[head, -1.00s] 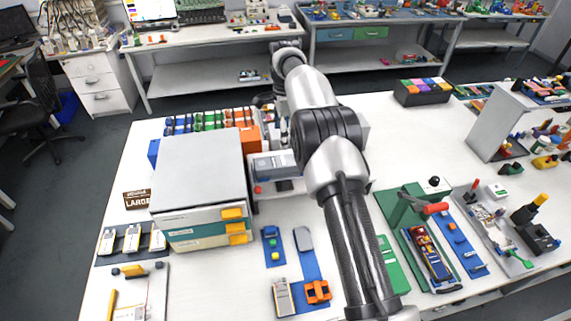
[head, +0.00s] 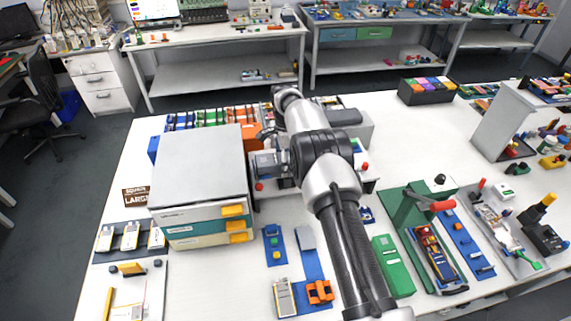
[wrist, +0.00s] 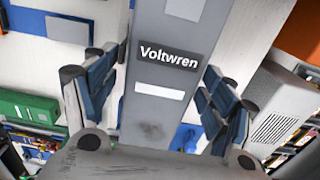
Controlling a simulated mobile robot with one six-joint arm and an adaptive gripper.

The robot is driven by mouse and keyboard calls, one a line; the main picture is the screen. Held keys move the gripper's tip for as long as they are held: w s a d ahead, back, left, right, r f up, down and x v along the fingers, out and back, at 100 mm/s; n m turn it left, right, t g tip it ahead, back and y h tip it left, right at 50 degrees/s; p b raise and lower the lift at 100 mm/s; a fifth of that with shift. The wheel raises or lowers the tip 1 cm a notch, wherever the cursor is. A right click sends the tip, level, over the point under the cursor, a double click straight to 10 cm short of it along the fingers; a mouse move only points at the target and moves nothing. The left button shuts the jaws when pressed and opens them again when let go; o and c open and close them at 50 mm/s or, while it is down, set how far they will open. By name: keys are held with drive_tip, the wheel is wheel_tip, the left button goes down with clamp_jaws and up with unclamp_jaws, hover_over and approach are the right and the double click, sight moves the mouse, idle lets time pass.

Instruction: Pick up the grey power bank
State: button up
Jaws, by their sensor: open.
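A long grey block labelled "Voltwren" (wrist: 160,90), which looks like the grey power bank, fills the middle of the wrist view. It runs from the top edge down behind the gripper body, and has a white label and a dark scuff. My gripper (wrist: 156,100) is open, with one dark-blue-padded finger on each side of the block. Gaps show between the pads and the block, but I cannot tell how deep it sits between them. In the head view the arm hides the fingertips, and I cannot make out the block there.
A drawer cabinet (head: 198,170) stands left of my arm. A green press (head: 408,225) stands at the right. Blue mats with small items (head: 307,262) lie in front. In the wrist view a vented grey box (wrist: 280,112) is right and a green case (wrist: 30,107) left.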

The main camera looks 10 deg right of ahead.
drive_tip(key=shift+f, duration=0.3)
drive_tip(key=shift+r, duration=0.1)
drive_tip(key=c, duration=1.4)
drive_tip(key=shift+c, duration=0.2)
drive_tip(key=shift+r, duration=0.1)
wheel_tip(320, 180, up, 20)
drive_tip(key=p, duration=0.5)
drive_tip(key=shift+p, duration=0.3)
